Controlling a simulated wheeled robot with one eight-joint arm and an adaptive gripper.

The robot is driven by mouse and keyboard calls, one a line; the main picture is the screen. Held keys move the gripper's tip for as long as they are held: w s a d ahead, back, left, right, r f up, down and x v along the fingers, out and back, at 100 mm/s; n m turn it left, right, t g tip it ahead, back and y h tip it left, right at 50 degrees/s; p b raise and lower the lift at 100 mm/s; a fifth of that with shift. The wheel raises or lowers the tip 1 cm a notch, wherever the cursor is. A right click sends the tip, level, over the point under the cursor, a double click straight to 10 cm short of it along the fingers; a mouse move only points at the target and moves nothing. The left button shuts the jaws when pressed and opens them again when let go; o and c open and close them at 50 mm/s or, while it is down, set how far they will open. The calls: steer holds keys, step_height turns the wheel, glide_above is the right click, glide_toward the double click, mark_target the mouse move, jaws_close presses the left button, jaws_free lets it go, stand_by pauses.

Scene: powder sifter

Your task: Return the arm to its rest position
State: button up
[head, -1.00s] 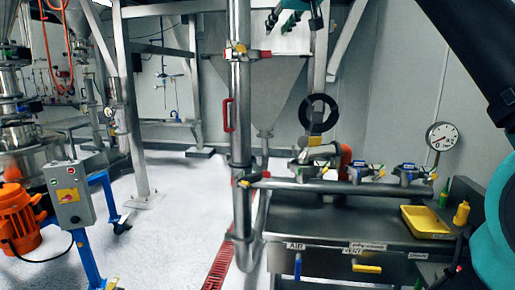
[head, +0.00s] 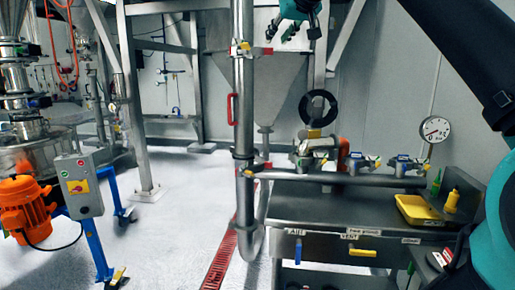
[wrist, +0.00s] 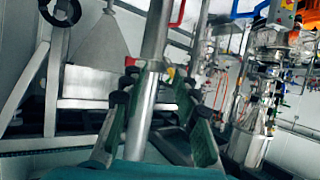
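My gripper (head: 292,30) hangs at the top of the head view, in front of the grey hopper (head: 268,80) and to the right of the tall steel pipe (head: 245,110). Its dark fingers point down and left and stand apart. In the wrist view my gripper (wrist: 155,90) shows its two green and black fingers spread, with a steel pipe (wrist: 142,115) visible between them in the background. I see nothing held. My arm comes in from the right edge of the head view, partly cut off.
A steel bench (head: 310,215) with valves, a yellow tray (head: 420,209) and a yellow bottle (head: 452,200) stands at right. A pressure gauge (head: 435,129) is on the wall. A control box (head: 80,187) on a blue stand and an orange motor (head: 25,208) are at left.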

steer(key=w+d+f+m+g+h, duration=0.1)
steer(key=d+f, duration=0.1)
steer(key=f, duration=1.1)
steer(key=w+d+f+g+h, duration=0.1)
steer(key=w+d+f+g, duration=0.1)
steer(key=f, duration=1.1)
steer(key=w+d+f+m+g, duration=0.1)
steer(key=d+f, duration=0.1)
steer(key=f, duration=1.1)
steer(key=s+d+f+g, duration=0.1)
steer(key=s+d+f, duration=0.1)
steer(key=s+f, duration=0.5)
steer(key=s+d+f+m+g+h, duration=0.1)
steer(key=s+d+f, duration=0.2)
steer(key=s+f, duration=0.4)
steer(key=s+d+f+g+h, duration=0.1)
steer(key=s+f, duration=0.6)
steer(key=f, duration=0.9)
steer(key=shift+d+f+m+g, duration=0.3)
steer(key=shift+d+m+g, duration=0.15)
steer(key=shift+d, duration=0.2)
